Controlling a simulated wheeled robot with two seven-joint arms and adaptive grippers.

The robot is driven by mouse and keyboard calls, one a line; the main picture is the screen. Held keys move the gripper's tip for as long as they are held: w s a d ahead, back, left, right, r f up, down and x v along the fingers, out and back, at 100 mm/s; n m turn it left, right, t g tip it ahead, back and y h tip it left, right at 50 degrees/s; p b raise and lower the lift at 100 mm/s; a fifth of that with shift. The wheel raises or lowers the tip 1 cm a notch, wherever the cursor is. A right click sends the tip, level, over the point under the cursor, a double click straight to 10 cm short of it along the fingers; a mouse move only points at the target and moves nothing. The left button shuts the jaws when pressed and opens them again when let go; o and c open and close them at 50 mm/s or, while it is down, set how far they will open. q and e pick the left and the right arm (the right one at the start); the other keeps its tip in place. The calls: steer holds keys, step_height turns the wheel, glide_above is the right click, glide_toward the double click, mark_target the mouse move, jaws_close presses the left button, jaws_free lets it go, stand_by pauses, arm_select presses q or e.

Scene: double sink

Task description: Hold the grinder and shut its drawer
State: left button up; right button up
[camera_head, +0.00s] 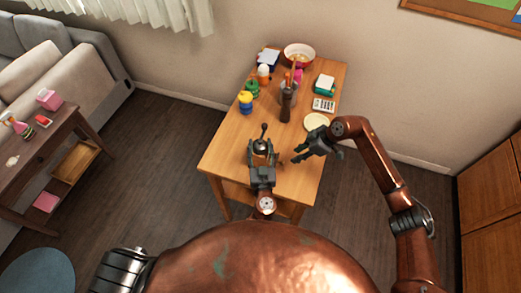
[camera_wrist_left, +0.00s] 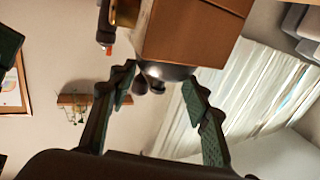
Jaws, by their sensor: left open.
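The grinder (camera_head: 260,147) stands near the front of the wooden table, with a dark metal top and a crank handle sticking up. In the left wrist view its wooden box (camera_wrist_left: 190,30) appears upside down, with the dark rounded metal part below it. My left gripper (camera_head: 262,158) is open at the grinder, and its fingers (camera_wrist_left: 155,88) show on either side of the metal part; contact cannot be told. My right gripper (camera_head: 297,154) looks open and empty, just right of the grinder over the table.
On the table (camera_head: 228,150) behind are a brown bottle-like item (camera_head: 286,104), a yellow-and-blue item (camera_head: 245,102), a green item (camera_head: 253,88), a pale plate (camera_head: 316,122), a calculator-like item (camera_head: 323,105) and a red bowl (camera_head: 299,53). The table's front left is clear.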

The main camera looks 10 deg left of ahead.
arm_select(q)
steer(key=shift+c, duration=0.7)
jaws_close()
steer(key=shift+c, duration=2.3)
jaws_free()
steer(key=shift+f, duration=0.1)
steer(key=shift+s+f, duration=0.1)
jaws_close()
